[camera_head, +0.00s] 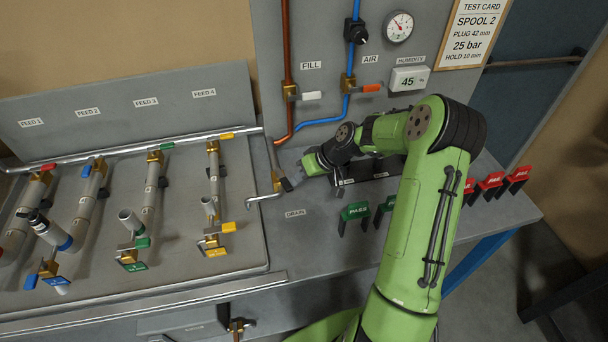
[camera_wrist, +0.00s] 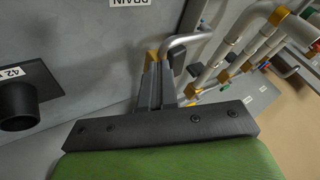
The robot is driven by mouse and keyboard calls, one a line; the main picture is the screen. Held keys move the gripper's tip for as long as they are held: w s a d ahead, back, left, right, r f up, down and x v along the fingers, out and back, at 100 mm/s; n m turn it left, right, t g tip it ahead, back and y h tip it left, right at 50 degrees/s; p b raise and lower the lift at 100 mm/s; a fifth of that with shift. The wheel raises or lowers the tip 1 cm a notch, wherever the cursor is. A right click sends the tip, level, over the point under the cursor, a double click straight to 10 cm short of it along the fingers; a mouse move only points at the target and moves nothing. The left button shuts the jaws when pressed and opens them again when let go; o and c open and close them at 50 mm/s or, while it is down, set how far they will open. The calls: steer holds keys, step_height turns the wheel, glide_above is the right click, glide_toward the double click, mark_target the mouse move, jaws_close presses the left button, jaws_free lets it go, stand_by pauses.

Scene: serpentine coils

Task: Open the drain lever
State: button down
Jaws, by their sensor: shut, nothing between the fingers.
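The drain valve's brass body (camera_head: 276,181) stands on the bench with a bent grey outlet pipe (camera_head: 262,197), beside the DRAIN label (camera_head: 295,213). In the wrist view, the brass (camera_wrist: 152,55) and bent pipe (camera_wrist: 188,40) show just beyond my fingertips. My gripper (camera_head: 287,183) reaches in from the right, low over the bench. In the wrist view, my gripper's fingers (camera_wrist: 155,82) are together and empty, in front of the brass. I cannot clearly make out the drain lever's handle; my fingers seem to cover part of the valve. Whether they touch it I cannot tell.
The feed panel (camera_head: 230,262) with several pipes and coloured levers lies to the left. Green PASS tags (camera_head: 355,211) and red tags (camera_head: 490,181) stand to the right. A black 42 mm plug (camera_wrist: 17,105) is at the wrist view's left. Bench in front of the DRAIN label is clear.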

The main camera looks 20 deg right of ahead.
steer(key=shift+s+a+m+t+b, duration=0.3)
steer(key=shift+a+m+b, duration=0.3)
steer(key=shift+a, duration=0.35)
